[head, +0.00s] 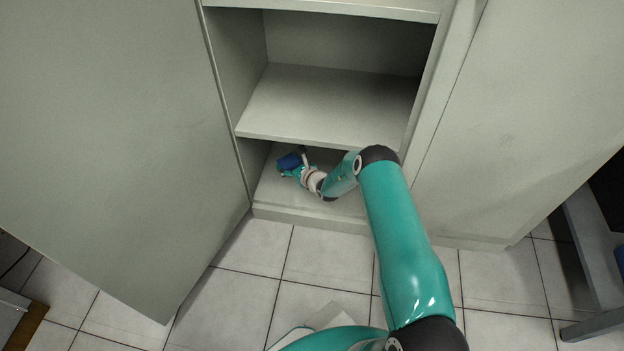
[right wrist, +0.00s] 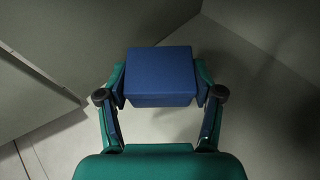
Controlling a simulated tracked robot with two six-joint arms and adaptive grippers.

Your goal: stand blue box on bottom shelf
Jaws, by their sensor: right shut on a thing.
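The blue box (head: 289,162) is inside the cabinet's bottom compartment, at its left side. My right gripper (head: 293,170) reaches into that compartment and is shut on the box. In the right wrist view the blue box (right wrist: 160,76) sits between the two fingers of the right gripper (right wrist: 160,88), one on each side. The bottom shelf (head: 270,196) is the cabinet floor below it. I cannot tell whether the box touches the shelf. My left gripper is not in view.
The middle shelf (head: 330,105) is empty and lies just above my right arm. An open door (head: 110,130) stands on the left and another door panel (head: 540,110) on the right. The bottom compartment shows no other objects. Tiled floor (head: 320,256) lies in front.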

